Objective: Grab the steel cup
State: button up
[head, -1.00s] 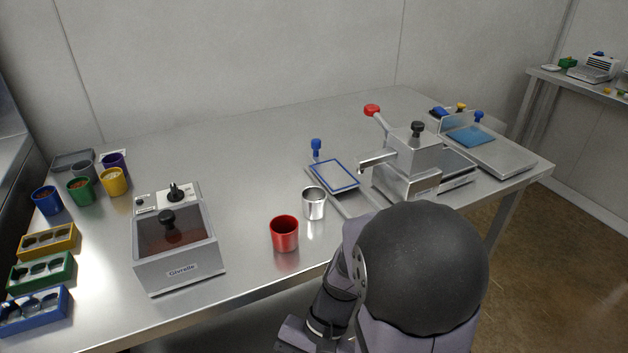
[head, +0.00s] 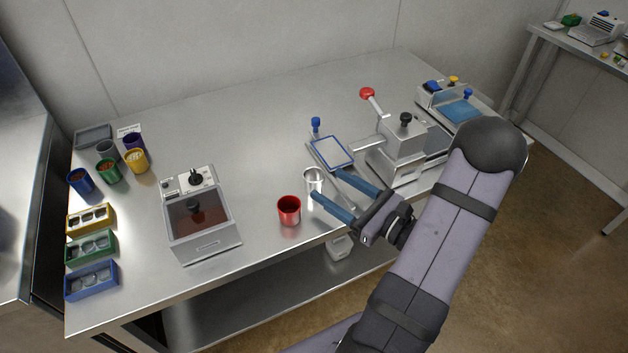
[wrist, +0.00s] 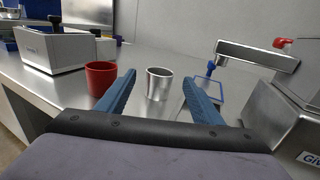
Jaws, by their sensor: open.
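The steel cup (head: 312,180) stands upright on the steel table, near its front edge. In the wrist view the steel cup (wrist: 159,84) shows ahead of and between my two blue fingers. My gripper (head: 325,183) is open, with one finger on each side of the line to the cup. In the wrist view my gripper (wrist: 160,88) is empty. I cannot tell exactly how far the fingertips are from the cup wall. The far finger passes close to the cup's right side in the head view.
A red cup (head: 289,210) stands just left of the steel cup, close to my left finger in the wrist view. A blue-framed scale (head: 333,152) and a machine with a spout (head: 400,150) stand to the right. A tempering box (head: 203,225) stands left. The table behind is clear.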

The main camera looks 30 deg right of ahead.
aim_at(321, 181)
jog(key=shift+f, duration=0.25)
jog(key=shift+p+x, duration=0.35)
jog(key=shift+x, duration=0.95)
jog(key=shift+p+x, duration=0.5)
jog(key=shift+x, duration=1.85)
jog(key=c, duration=1.2)
